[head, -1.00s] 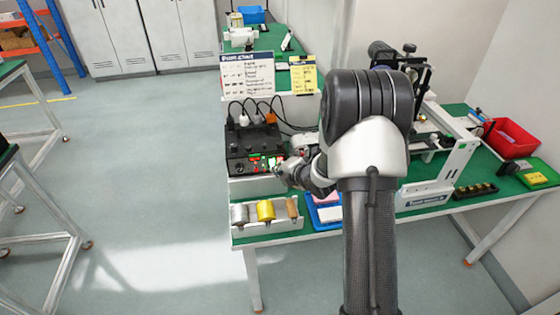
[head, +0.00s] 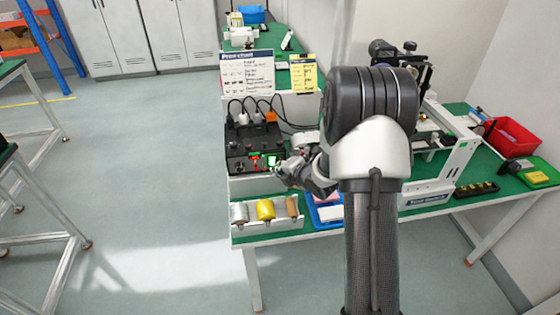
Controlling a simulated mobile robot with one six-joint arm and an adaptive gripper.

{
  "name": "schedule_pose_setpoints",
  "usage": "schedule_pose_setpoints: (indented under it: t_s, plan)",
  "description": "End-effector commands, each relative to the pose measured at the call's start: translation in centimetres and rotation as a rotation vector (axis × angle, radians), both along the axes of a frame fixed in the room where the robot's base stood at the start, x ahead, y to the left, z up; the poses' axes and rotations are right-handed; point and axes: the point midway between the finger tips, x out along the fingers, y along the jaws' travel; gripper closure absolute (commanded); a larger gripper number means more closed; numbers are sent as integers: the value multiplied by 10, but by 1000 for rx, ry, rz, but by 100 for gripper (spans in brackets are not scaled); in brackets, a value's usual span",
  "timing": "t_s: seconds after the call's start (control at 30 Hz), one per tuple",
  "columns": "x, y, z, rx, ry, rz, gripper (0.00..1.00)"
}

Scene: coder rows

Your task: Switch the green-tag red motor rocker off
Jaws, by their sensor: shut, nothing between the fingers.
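The black control box (head: 238,142) stands on the left part of the green bench, with plugs and cables on its top. On its front face I see a small red rocker or lamp (head: 255,160) and a brighter green lit patch (head: 271,160) to its right. They are too small to read tags or rocker positions. My gripper (head: 281,171) is shut and empty, close to the front right of the box, just below and right of the green patch. I cannot tell whether it touches the box. My arm and gripper hide part of the bench behind.
A rack with grey, yellow and brown rolls (head: 265,210) stands just below the gripper. A blue tray (head: 327,213) lies to its right. White and yellow sign cards (head: 246,75) stand behind the box. A red bin (head: 512,139) is at the far right.

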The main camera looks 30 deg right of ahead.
Motion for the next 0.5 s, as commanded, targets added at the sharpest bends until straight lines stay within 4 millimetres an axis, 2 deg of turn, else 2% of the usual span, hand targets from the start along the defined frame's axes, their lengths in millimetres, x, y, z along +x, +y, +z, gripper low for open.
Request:
schedule_pose_setpoints:
  t_s: [0.5]
  plan:
    - [-11,3,-3,0,0,-1,100]
